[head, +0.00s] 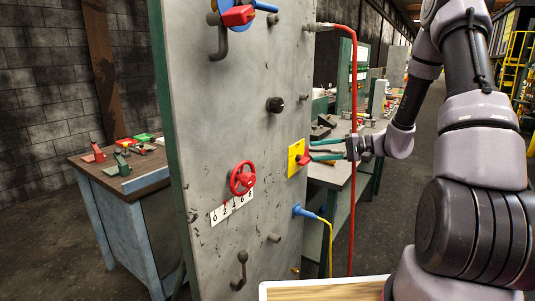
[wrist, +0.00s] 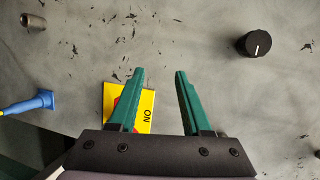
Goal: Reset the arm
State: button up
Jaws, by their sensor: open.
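My arm reaches in from the right in the head view. My gripper (head: 310,150) has two green fingers, which are apart and empty. It is in front of the yellow plate (head: 296,158) with a red switch (head: 303,160) on the grey panel. In the wrist view my gripper (wrist: 160,78) points at the panel (wrist: 230,90), with bare panel between the fingertips. The yellow plate (wrist: 146,112) reads "ON" there and is partly hidden behind the left finger. The red part is mostly covered by that finger. I cannot tell whether a finger touches it.
The panel carries a black knob (head: 275,104), a red handwheel (head: 243,178) over a number scale, a blue plug (head: 304,211) with yellow cable, and several pegs and hooks. A red cable (head: 354,100) hangs at its right edge. A workbench (head: 128,178) stands left.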

jog(key=s+a+r+n+g+h, duration=0.2)
jog(key=s+a+r+g+h, duration=0.1)
jog(key=s+r, duration=0.45)
jog(key=s+d+r+m+t+h, duration=0.1)
jog(key=s+d+r+t+h, duration=0.1)
jog(key=s+r+h, duration=0.3)
jog(key=s+d+r+m+t+h, duration=0.1)
jog(key=s+d+r+t+h, duration=0.2)
jog(key=s, duration=1)
notch_tip(320, 180, up, 6)
jog(key=shift+d+f+m+t+h, duration=0.1)
jog(key=shift+d+m+t+h, duration=0.2)
jog(key=shift+d+h, duration=0.8)
